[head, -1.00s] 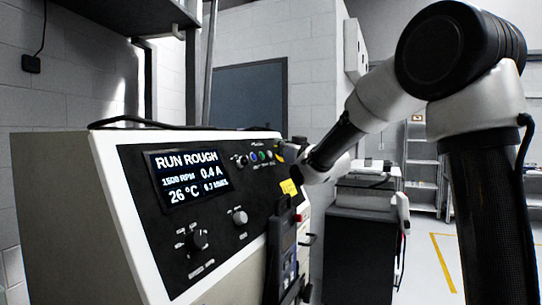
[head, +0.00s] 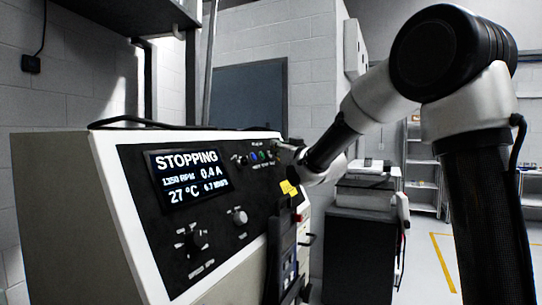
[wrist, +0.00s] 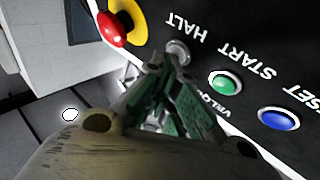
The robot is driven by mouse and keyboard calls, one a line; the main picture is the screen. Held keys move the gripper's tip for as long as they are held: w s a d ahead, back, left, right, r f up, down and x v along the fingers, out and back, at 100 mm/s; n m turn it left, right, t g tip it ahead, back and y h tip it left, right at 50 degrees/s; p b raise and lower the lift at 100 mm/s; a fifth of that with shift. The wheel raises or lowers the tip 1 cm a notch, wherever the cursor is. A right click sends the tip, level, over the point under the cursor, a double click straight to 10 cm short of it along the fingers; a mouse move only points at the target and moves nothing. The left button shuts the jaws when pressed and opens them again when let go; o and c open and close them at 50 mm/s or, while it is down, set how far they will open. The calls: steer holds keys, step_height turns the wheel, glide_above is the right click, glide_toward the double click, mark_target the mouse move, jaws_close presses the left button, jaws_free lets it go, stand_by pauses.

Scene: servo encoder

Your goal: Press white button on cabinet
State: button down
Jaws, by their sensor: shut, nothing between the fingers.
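The cabinet (head: 128,190) has a black sloped front panel with a lit display (head: 188,178) reading STOPPING, 1350 RPM and 27 °C. In the wrist view, a pale grey-white button (wrist: 179,47) sits by the word HALT. A green button (wrist: 225,83) is by START, and a blue button (wrist: 278,118) is beyond it. My gripper (wrist: 168,62) is shut and empty, its fingertips at the pale button and covering part of it. I cannot tell whether they touch it. In the head view my gripper is at the panel's far right end, mostly hidden by my wrist.
A red button on a yellow base (wrist: 113,27) sits close to my fingers. A yellow label (head: 289,188) and a dark upright device (head: 283,250) are on the panel's right side. A dark cabinet with equipment on top (head: 358,250) stands behind right.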

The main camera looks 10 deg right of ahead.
steer(key=shift+d, duration=0.1)
steer(key=shift+s+d+r, duration=0.2)
steer(key=shift+s+d, duration=0.1)
steer(key=s+d+r, duration=0.2)
steer(key=s+d, duration=0.1)
steer(key=d, duration=0.1)
steer(key=shift+d+r, duration=0.2)
steer(key=shift+r, duration=0.1)
steer(key=shift+s, duration=0.1)
stand_by(0.5)
